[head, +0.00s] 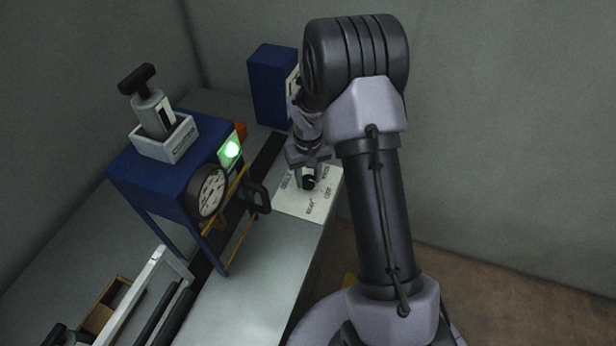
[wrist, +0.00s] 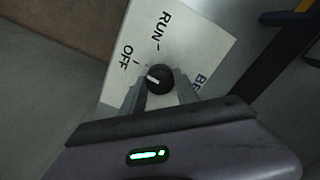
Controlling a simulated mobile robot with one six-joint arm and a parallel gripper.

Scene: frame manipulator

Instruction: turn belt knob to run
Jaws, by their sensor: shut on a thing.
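The belt knob (wrist: 160,78) is a round black knob with a white pointer line, on a white panel (wrist: 205,45) marked RUN, OFF and a partly hidden word starting with B. The pointer is on the OFF side, away from the RUN mark. My gripper (wrist: 161,84) has one grey finger on each side of the knob and is shut on it. In the head view the knob (head: 309,183) sits on the white panel (head: 297,201) under my gripper (head: 308,172).
A blue box (head: 270,85) stands behind. The grey bench top (head: 240,305) in front is clear.

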